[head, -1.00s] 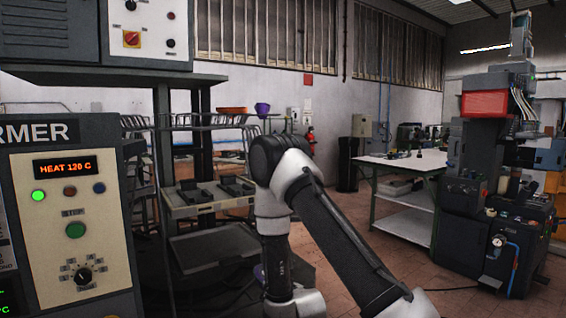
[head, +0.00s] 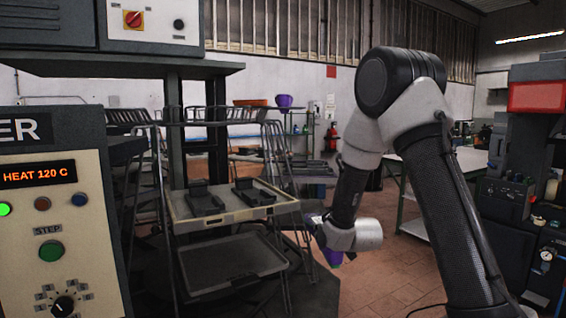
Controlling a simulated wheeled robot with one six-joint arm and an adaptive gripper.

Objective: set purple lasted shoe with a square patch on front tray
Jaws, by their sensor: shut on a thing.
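A purple piece, seemingly the lasted shoe (head: 334,258), shows just below and left of my wrist in the head view. Most of it is hidden, and no square patch can be made out. My gripper (head: 324,242) is mostly hidden behind the wrist; it is closed on this purple thing. A beige tray (head: 243,216) with two dark holders on it is left of my gripper. A lower dark tray (head: 232,264) with a pale rim looks empty. I cannot tell which one is the front tray.
The machine panel (head: 54,210) reads HEAT 120 C and fills the left foreground. Thin rack posts stand around the trays. A purple pot (head: 284,101) and an orange bowl (head: 251,103) are behind. A dark machine (head: 530,170) stands at the right. Some tiled floor is clear.

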